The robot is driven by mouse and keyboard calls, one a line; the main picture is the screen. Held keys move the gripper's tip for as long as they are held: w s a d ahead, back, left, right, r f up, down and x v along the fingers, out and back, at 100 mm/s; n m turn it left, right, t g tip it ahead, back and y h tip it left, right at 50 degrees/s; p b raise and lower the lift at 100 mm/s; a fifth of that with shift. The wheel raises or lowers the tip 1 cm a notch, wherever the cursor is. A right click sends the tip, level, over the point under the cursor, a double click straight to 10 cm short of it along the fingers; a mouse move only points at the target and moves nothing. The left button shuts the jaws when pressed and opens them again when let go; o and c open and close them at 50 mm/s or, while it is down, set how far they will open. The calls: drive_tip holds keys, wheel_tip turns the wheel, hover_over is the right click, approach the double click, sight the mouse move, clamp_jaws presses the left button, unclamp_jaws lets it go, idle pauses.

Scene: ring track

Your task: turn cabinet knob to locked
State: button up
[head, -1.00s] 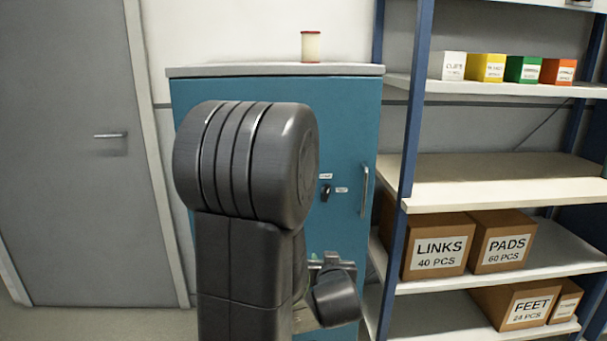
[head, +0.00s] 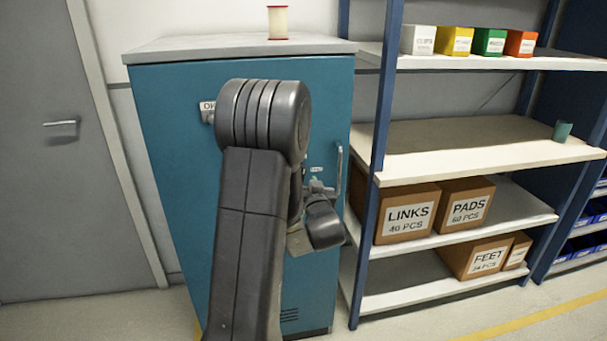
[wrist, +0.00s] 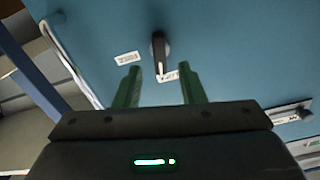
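The blue cabinet (head: 165,180) stands ahead in the head view, with an upright handle (head: 339,172) near its right edge. In the wrist view the dark cabinet knob (wrist: 159,54) sits on the blue door, its pale pointer line directed down the picture towards a small white label (wrist: 170,76). Another white label (wrist: 127,58) is left of the knob. My gripper (wrist: 158,67) is open and empty, its two green fingers on either side of the knob's line, apart from it. My arm hides the knob in the head view. The label writing is too small to read.
A shelf rack (head: 375,150) with boxes stands close to the cabinet's right. A spool (head: 277,22) stands on the cabinet top. A grey door (head: 40,200) is at the left. Open floor (head: 120,318) shows in front.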

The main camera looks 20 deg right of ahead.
drive_tip(key=shift+x, duration=2.15)
drive_tip(key=shift+c, duration=0.5)
clamp_jaws()
drive_tip(key=shift+f, duration=0.15)
drive_tip(key=shift+a+n+b, duration=0.1)
drive_tip(key=shift+n+b, duration=1.1)
drive_tip(key=shift+b, duration=1.05)
drive_tip(key=shift+o, duration=0.5)
unclamp_jaws()
